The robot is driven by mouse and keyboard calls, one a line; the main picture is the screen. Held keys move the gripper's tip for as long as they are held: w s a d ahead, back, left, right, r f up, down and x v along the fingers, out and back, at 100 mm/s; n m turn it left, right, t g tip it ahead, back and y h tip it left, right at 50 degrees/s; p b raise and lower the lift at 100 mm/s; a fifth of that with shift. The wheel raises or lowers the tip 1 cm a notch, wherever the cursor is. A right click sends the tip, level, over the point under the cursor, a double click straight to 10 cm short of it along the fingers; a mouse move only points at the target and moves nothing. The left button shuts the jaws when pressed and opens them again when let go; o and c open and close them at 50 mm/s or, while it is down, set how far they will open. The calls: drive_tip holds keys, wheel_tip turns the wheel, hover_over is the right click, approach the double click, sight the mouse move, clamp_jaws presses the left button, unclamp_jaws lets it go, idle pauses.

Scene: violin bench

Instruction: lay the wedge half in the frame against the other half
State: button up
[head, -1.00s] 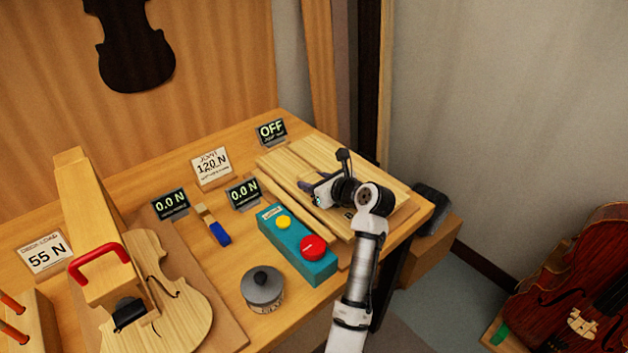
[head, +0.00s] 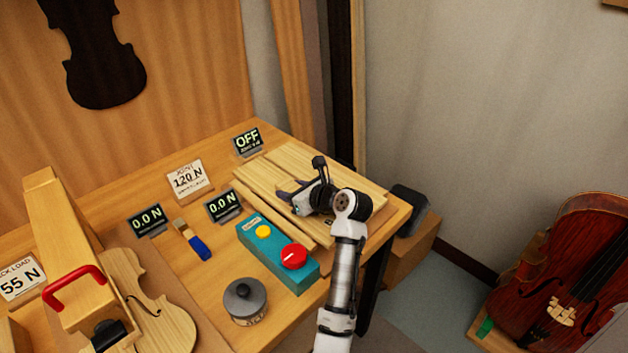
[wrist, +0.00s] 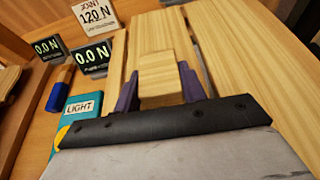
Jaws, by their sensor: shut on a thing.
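My gripper (head: 304,199) is low over the boards at the right end of the bench. In the wrist view its two purple fingers (wrist: 159,88) are shut on a small pale wooden block (wrist: 160,72). A pale board, seemingly the wedge half (wrist: 155,32), runs away behind that block; whether the two are one piece is hidden. Another pale board, seemingly the other half (wrist: 238,65), lies to its right with a narrow dark gap between them. Both sit at the frame (head: 276,213), whose wooden strip runs along the left. My gripper hides part of the boards in the head view.
A teal box (head: 270,256) with yellow and red buttons stands left of the frame. A display reading OFF (head: 247,141) stands behind it. A blue-handled brush (head: 198,247), a lidded grey pot (head: 245,299) and a wooden press with a red handle (head: 72,282) are further left.

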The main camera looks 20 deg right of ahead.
drive_tip(key=shift+w+d+r+p, duration=0.1)
drive_tip(key=shift+w+d+p, duration=0.1)
drive_tip(key=shift+d+p, duration=0.35)
idle(0.7)
drive_tip(key=o, duration=1.3)
drive_tip(key=shift+c, duration=0.2)
